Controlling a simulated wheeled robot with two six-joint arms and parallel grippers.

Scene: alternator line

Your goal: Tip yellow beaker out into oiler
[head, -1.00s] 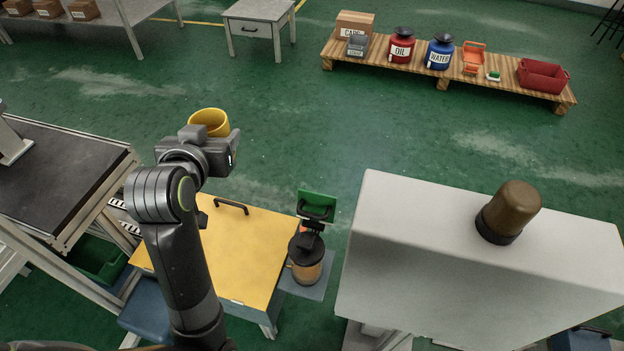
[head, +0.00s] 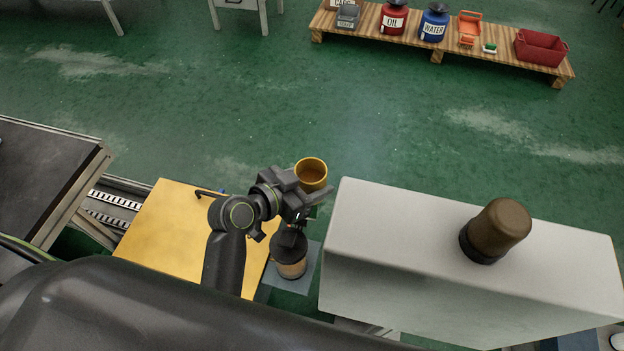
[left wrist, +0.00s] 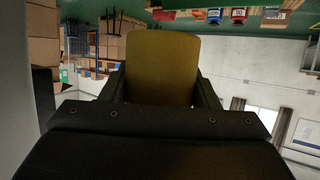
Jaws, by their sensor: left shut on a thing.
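The yellow beaker (head: 311,172) is held by my left gripper (head: 314,190), which is shut on it. In the head view its open mouth faces up and it looks about upright, with a brownish inside. In the left wrist view the beaker (left wrist: 163,68) stands between the two fingers. What seems to be the oiler, an amber jar with a dark top (head: 290,255), stands just below the gripper in the picture. The gripper partly covers its top, so I cannot see its opening. The beaker is apart from it. My right gripper is not in view.
The jar stands on a small blue-grey plate (head: 303,278) beside a yellow-topped table (head: 165,235). A large pale cabinet (head: 400,215) with a brown dome (head: 500,228) is close on the right. A pallet (head: 385,45) with containers lies far back. The green floor between is open.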

